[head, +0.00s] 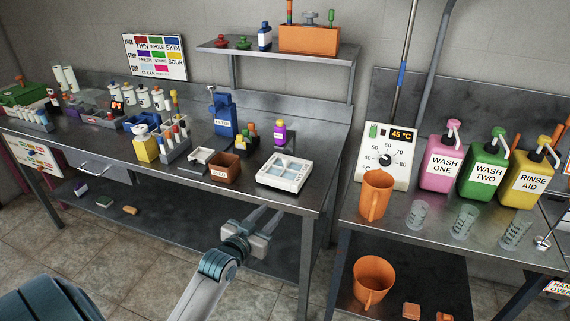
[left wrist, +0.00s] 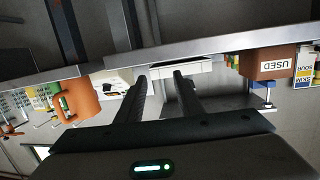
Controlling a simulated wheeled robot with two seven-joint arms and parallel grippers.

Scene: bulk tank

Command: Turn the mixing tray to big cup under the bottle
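The white mixing tray (head: 284,172) lies flat near the front edge of the left steel bench, with pale square recesses in its top. Which recess is the big cup is too small to tell. A small purple bottle (head: 280,133) with a yellow cap stands behind the tray, not above it. My left gripper (head: 267,217) is in front of the bench edge, apart from the tray, with its two fingers spread and nothing between them. In the left wrist view, which is upside down, the tray's white edge (left wrist: 195,67) shows beyond the fingertips. My right gripper is not in view.
A brown box marked USED (head: 225,167) stands just left of the tray. An orange jug (head: 375,195) and wash bottles are on the right bench, across a gap. Bare steel lies right of the tray.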

